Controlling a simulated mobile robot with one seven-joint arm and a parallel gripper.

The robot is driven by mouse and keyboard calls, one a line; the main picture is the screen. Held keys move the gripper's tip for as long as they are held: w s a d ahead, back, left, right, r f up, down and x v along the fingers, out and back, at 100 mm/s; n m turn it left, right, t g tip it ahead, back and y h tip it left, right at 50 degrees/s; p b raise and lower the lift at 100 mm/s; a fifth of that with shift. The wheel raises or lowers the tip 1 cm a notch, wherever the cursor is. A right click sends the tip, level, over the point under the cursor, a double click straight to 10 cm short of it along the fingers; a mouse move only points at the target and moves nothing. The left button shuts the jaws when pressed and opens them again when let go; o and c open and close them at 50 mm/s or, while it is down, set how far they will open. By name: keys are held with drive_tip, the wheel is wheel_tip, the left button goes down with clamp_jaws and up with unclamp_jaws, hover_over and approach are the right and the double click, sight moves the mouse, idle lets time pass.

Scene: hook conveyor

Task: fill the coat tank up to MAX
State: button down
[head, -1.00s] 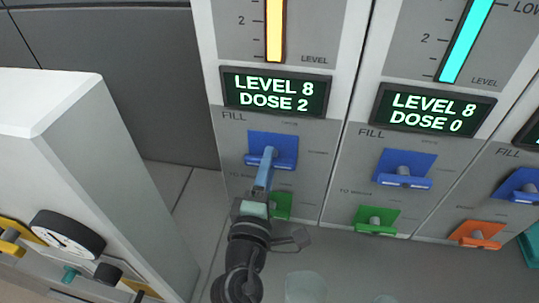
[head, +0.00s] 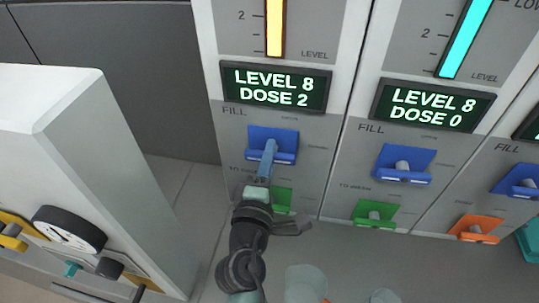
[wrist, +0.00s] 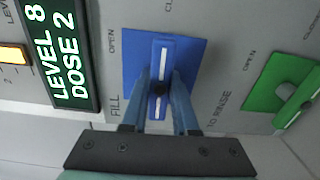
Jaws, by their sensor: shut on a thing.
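The left panel has a yellow level bar (head: 275,28) and a display (head: 274,88) reading LEVEL 8, DOSE 2. Below it is a blue FILL lever on a blue plate (head: 285,137). My gripper (head: 270,150) is at this lever. In the wrist view my gripper (wrist: 160,90) has its two blue fingers shut on the blue lever (wrist: 162,55), one finger on each side. The lever stands between the OPEN and CLOSE markings. A green TO RINSE lever (head: 282,199) sits below, partly behind my arm. The tank's MAX mark is out of view.
The neighbouring panel has a cyan bar (head: 466,38), a display (head: 432,103) reading LEVEL 8, DOSE 0, a blue lever (head: 402,166) and a green lever (head: 375,214). An orange lever (head: 476,228) is further right. A white cabinet (head: 95,150) with a round dial stands left.

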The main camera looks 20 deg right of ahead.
drive_tip(key=shift+n, duration=0.4)
drive_tip(key=shift+n+p, duration=0.75)
drive_tip(key=shift+n, duration=0.15)
drive_tip(key=shift+n+p, duration=0.8)
drive_tip(key=shift+n, duration=1)
drive_tip(key=c, duration=0.7)
unclamp_jaws()
drive_tip(key=shift+b+v, duration=1.55)
drive_tip(key=shift+v, duration=4.95)
